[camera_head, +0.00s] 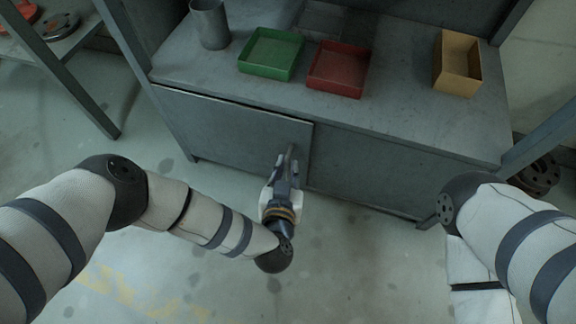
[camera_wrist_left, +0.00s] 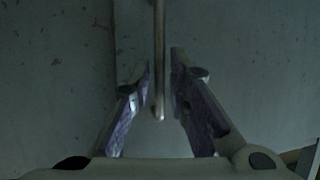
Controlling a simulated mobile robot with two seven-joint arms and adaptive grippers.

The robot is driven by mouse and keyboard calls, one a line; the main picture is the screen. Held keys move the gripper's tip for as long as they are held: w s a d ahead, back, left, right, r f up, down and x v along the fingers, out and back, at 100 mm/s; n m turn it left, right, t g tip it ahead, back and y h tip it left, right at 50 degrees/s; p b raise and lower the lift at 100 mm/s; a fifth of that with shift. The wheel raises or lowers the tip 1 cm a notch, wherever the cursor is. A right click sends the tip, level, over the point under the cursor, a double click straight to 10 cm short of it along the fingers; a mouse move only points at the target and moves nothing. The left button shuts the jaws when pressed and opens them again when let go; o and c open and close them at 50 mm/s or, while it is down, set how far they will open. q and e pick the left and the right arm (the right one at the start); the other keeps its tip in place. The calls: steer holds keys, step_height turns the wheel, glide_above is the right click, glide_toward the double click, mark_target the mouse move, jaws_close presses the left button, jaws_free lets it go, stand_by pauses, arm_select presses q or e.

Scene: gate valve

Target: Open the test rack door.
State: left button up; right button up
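The test rack (camera_head: 420,165) is a grey metal cabinet with a worktop. Its door (camera_head: 225,130) is a grey panel on the left half of the front, and it looks closed or nearly so. A vertical bar handle (camera_head: 291,152) is near the door's right edge; it also shows in the left wrist view (camera_wrist_left: 159,60). My left gripper (camera_head: 287,168) is at the handle. In the left wrist view its two fingers (camera_wrist_left: 160,78) are apart on either side of the handle's lower end, with gaps visible. My right gripper is out of view; only my right arm shows.
On the worktop stand a grey metal cup (camera_head: 210,24), a green tray (camera_head: 270,53), a red tray (camera_head: 338,69) and a tan box (camera_head: 457,64). A shelf (camera_head: 50,45) with round parts is at upper left. The floor before the cabinet is clear apart from my arms.

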arm_select(q)
steer(key=shift+w+d+f, duration=0.1)
steer(key=shift+w+f, duration=0.05)
steer(key=shift+w, duration=0.5)
jaws_close()
steer(key=shift+s, duration=0.1)
